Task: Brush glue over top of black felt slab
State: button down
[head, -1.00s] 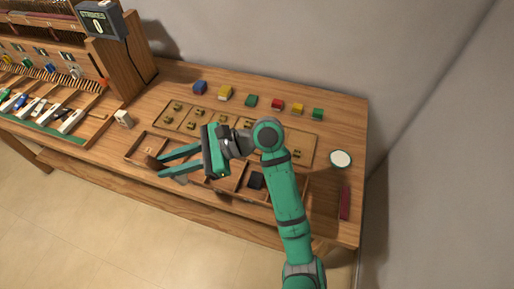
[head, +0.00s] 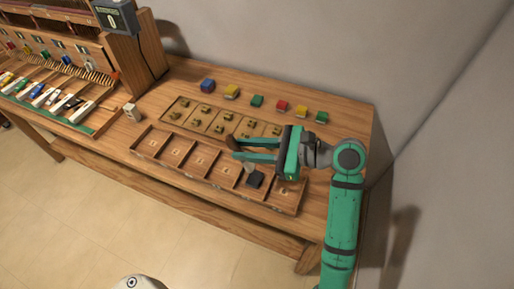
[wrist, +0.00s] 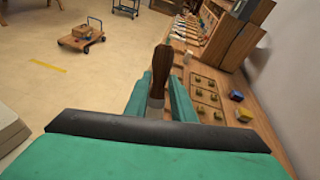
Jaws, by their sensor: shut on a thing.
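My gripper (head: 241,149) is shut on a brush (head: 232,142). Its dark brown wooden handle sticks up past the fingertips, and a pale lower end shows under the fingers. The brush handle also stands between the fingers of my gripper (wrist: 159,98) in the wrist view. The black felt slab (head: 256,180) lies in a right-hand compartment of the wooden tray (head: 190,178). The brush's lower end is just up and left of the slab in the head view; I cannot tell whether they touch. The slab is not seen in the wrist view.
Several coloured blocks, including a blue one (head: 208,85), line the back of the table. A board with small brass pieces (head: 181,114) lies behind the tray. A piano key mechanism (head: 60,95) stands at left.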

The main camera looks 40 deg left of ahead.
jog(key=shift+d+f, duration=0.1)
jog(key=shift+f, duration=2.35)
